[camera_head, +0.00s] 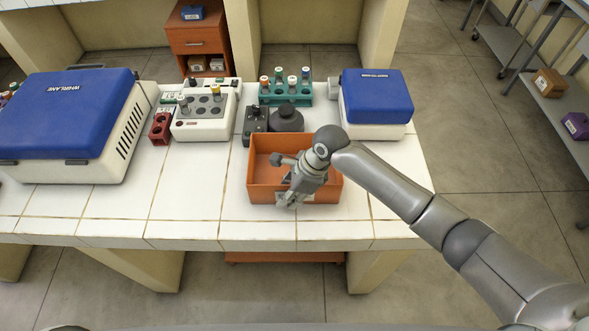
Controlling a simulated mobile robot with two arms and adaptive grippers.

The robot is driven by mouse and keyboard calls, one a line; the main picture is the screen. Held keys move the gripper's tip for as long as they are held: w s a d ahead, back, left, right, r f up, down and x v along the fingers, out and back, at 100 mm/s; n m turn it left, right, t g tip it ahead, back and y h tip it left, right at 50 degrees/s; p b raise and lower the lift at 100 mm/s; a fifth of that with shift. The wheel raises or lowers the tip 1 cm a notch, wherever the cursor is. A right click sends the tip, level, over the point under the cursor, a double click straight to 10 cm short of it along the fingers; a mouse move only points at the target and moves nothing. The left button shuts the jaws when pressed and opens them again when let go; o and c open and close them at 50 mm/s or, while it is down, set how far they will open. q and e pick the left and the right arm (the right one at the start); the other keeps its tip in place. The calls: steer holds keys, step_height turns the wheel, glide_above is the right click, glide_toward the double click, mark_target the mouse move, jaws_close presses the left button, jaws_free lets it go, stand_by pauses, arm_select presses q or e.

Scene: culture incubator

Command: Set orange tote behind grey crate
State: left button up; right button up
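The orange tote (263,178) is an open box standing on the white tiled bench near its front edge. My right gripper (288,202) reaches down over the tote from the right, its fingers at the tote's front wall. The view does not show clearly whether the fingers are open or closed on that wall. My wrist and forearm hide the tote's right rear part and some of its inside. I see no clear grey crate in this view. My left gripper is not in view.
Dark grey devices (286,118) stand right behind the tote, with a teal tube rack (285,97) farther back. A blue-lidded box (376,98) is at the right, a white tube block (204,112) and large blue-lidded machine (66,115) at left. Tiles left of the tote are bare.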

jaws_close()
steer(key=shift+w+r, duration=0.1)
steer(key=shift+r, duration=0.1)
stand_by(0.4)
